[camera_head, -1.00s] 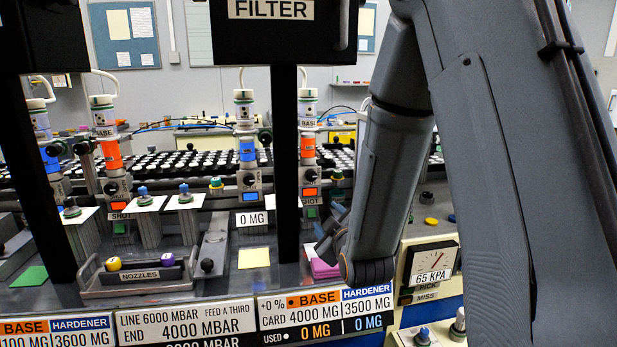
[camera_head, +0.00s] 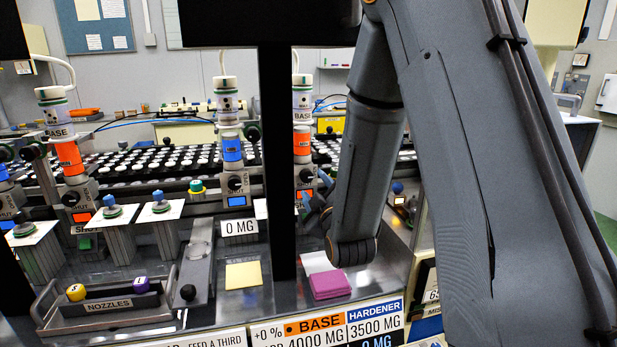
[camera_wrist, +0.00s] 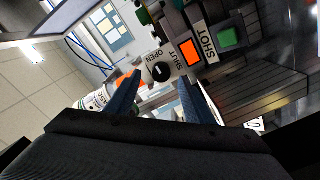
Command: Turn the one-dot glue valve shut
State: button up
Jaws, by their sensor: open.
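The wrist view shows a black round valve knob (camera_wrist: 160,71) on a white plate lettered OPEN and SHUT, with an orange square beside it. My gripper (camera_wrist: 160,82) is open. Its two blue fingertips point at the knob, one to either side in the picture; I cannot tell whether they touch it. An orange-banded BASE bottle (camera_wrist: 96,99) is partly behind the left finger. In the head view my gripper (camera_head: 318,196) is at the right-hand BASE station (camera_head: 303,148), partly hidden by my arm, and a black post covers part of that station. The bottle's dots are too small to count.
A blue-banded dispenser (camera_head: 232,150) stands left of the post, and another orange BASE dispenser (camera_head: 68,155) stands further left. A nozzle tray (camera_head: 108,305), a yellow pad (camera_head: 243,275) and a magenta pad (camera_head: 330,284) lie in front. A green button (camera_wrist: 228,37) is near the knob.

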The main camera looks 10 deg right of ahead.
aim_at(308, 178)
jog(key=w, duration=0.4)
jog(key=w+p, duration=0.1)
jog(key=shift+w+a, duration=0.25)
jog(key=shift+w, duration=0.15)
jog(key=shift+c, duration=0.2)
